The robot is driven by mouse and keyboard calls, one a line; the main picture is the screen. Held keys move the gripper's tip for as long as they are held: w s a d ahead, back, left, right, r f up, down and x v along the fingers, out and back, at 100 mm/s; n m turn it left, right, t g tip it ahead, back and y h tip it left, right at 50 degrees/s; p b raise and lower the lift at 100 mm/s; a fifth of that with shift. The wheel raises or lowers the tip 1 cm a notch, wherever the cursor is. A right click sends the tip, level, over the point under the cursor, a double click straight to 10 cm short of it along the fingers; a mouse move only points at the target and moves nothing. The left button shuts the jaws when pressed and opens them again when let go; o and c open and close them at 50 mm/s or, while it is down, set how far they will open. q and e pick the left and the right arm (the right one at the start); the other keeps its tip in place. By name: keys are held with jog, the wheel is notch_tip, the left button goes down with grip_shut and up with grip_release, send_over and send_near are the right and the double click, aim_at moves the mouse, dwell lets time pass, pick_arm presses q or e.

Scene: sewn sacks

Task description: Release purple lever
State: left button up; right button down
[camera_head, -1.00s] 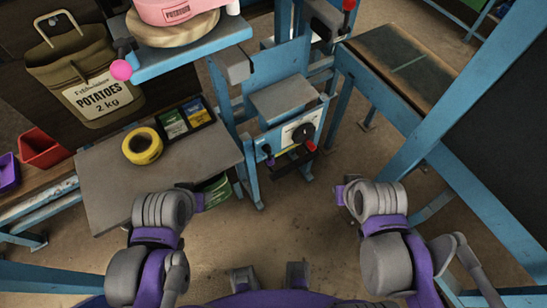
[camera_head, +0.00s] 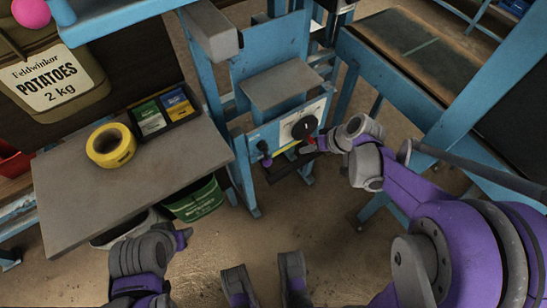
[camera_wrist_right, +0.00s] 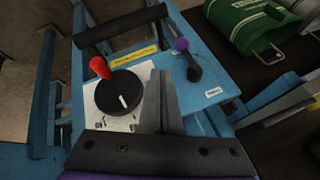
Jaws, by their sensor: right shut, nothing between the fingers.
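The purple lever (camera_head: 264,148) is a short dark lever with a purple knob on the front panel of the blue machine (camera_head: 243,150). In the right wrist view the purple lever (camera_wrist_right: 190,62) stands just right of my fingers, apart from them. My right gripper (camera_head: 312,146) is in front of the panel, to the right of the lever. In the wrist view its fingers (camera_wrist_right: 163,98) are together and empty, partly covering the panel. My left gripper (camera_head: 184,237) is low at the left, away from the machine; its jaws are not clear.
A black dial (camera_wrist_right: 120,94) and a red-knobbed lever (camera_wrist_right: 100,67) sit beside the purple lever, with a black bar (camera_wrist_right: 120,27) near them. A grey table (camera_head: 75,190) with yellow tape (camera_head: 111,146) stands left. A green sack (camera_head: 196,201) is below it. Open floor lies in front.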

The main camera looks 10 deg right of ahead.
aim_at(265, 155)
dwell(0.3)
pick_arm(q)
jog(key=shift+w+f+b, duration=0.15)
jog(key=shift+f+b, duration=1.55)
jog(key=shift+f, duration=0.45)
pick_arm(e)
jog(key=a+r+x, duration=0.1)
jog(key=a+x, duration=0.1)
jog(key=x, duration=1)
jog(key=shift+a+f, duration=0.25)
jog(key=shift+a, duration=0.25)
pick_arm(q)
jog(key=shift+f, duration=0.1)
pick_arm(e)
jog(key=shift+f, duration=0.1)
